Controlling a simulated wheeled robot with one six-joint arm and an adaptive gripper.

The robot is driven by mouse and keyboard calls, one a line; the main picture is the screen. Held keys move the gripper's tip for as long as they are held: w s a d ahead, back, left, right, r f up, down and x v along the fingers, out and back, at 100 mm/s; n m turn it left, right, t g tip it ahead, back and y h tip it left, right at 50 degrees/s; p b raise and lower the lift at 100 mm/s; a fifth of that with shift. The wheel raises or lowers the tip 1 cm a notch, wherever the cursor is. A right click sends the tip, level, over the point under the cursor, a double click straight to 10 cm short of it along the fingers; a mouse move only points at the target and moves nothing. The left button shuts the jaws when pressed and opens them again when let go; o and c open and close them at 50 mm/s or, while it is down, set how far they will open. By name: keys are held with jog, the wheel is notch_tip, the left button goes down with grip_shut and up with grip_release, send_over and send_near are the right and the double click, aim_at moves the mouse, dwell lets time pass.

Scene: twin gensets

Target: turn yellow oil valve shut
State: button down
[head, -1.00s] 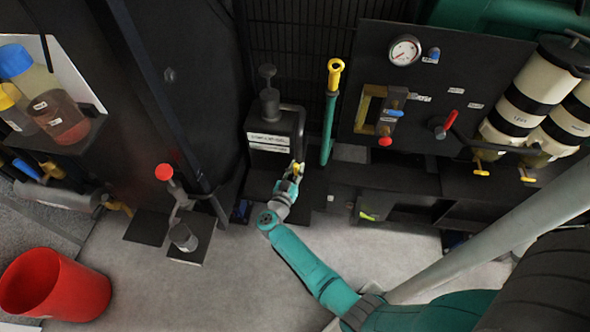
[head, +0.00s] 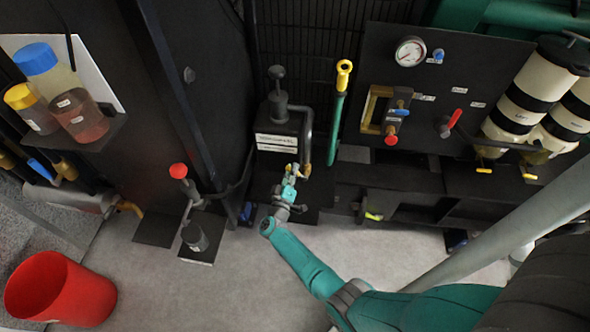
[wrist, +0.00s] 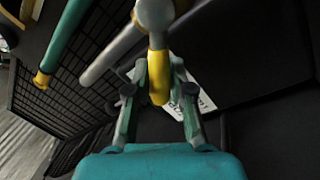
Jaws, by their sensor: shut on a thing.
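The yellow valve handle (wrist: 159,78) hangs below a round grey valve body (wrist: 155,14) in the wrist view. My gripper (wrist: 158,92) has a finger on each side of the handle and is shut on it. In the head view my gripper (head: 291,177) is at the grey bent pipe (head: 308,135) beside a dark unit with a white label (head: 277,142). Only a small yellow patch of the handle (head: 293,168) shows there, with the fingers covering most of it.
A teal bar with a yellow top (head: 338,105) stands right of the pipe. A panel with a gauge (head: 410,52) and red handle (head: 455,118) is further right. A red-knobbed lever (head: 179,172) and red bucket (head: 60,288) are left.

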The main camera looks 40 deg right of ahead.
jog(key=shift+w+a+f+n+t+y, duration=0.3)
jog(key=shift+f+n, duration=0.35)
jog(key=shift+n, duration=0.9)
jog(key=shift+w+d+f+n+t+y, duration=0.1)
jog(key=shift+f+n+t, duration=0.45)
jog(key=shift+n, duration=1.05)
jog(key=shift+w+a+f+n+t+y, duration=0.1)
jog(key=shift+w+a+f+n+t, duration=0.15)
jog(key=shift+f+n, duration=0.9)
jog(key=shift+r+n, duration=0.35)
jog(key=shift+n, duration=0.15)
jog(key=c, duration=1)
grip_release()
jog(key=v, duration=1.1)
jog(key=shift+s+a+f, duration=0.15)
jog(key=shift+s+a, duration=0.2)
jog(key=shift+s, duration=0.05)
